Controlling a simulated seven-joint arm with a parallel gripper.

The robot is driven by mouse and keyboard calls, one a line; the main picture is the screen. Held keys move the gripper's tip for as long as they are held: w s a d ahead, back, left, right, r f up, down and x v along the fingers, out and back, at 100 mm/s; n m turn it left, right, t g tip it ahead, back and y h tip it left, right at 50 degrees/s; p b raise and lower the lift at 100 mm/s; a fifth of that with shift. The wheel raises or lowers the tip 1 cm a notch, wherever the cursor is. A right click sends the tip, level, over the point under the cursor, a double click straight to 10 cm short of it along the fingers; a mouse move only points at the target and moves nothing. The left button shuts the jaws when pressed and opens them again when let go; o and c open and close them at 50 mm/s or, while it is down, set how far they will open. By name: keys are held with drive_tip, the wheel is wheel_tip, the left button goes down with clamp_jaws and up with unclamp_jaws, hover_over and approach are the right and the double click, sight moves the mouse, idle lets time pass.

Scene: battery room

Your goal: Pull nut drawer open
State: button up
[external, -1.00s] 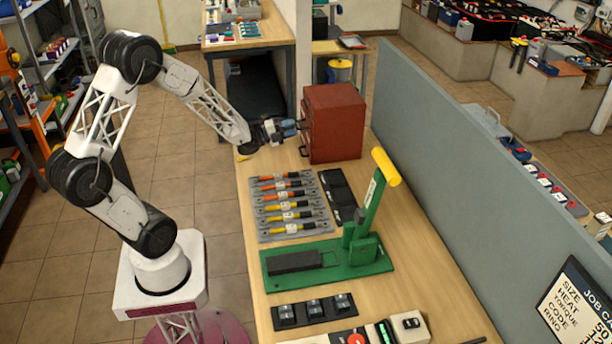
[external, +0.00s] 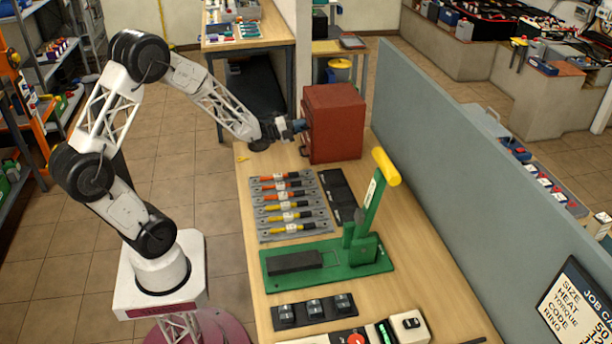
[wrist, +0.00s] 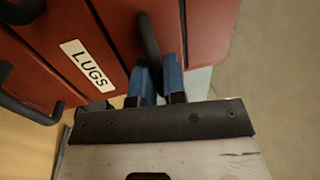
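A red drawer cabinet (external: 334,125) stands on the far part of the workbench. Its drawer fronts look closed and have black handles. In the wrist view, one front carries a "LUGS" label (wrist: 86,65). My gripper (external: 300,126) is at the cabinet's left-facing front. In the wrist view, its two blue fingers (wrist: 159,84) stand on either side of a black handle (wrist: 150,40) on the front to the right of the LUGS one. Whether they press on it is unclear. I see no nut label; that front's label is hidden or out of view.
The workbench (external: 255,215) holds a rack of cables (external: 290,206), a green press with a yellow-topped lever (external: 335,255) and a black tray (external: 313,311), all nearer than the cabinet. A grey partition (external: 460,170) runs along the right.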

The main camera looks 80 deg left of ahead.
drive_tip(key=shift+s, duration=0.15)
clamp_jaws()
drive_tip(key=s, duration=1.6)
drive_tip(key=o, duration=0.6)
unclamp_jaws()
drive_tip(key=shift+s, duration=0.2)
drive_tip(key=shift+s+f, duration=0.2)
drive_tip(key=shift+s, duration=1.05)
drive_tip(key=shift+s+f, duration=0.25)
drive_tip(key=shift+s, duration=0.95)
drive_tip(key=shift+s+f, duration=0.2)
drive_tip(key=shift+s, duration=1.05)
drive_tip(key=shift+w, duration=0.1)
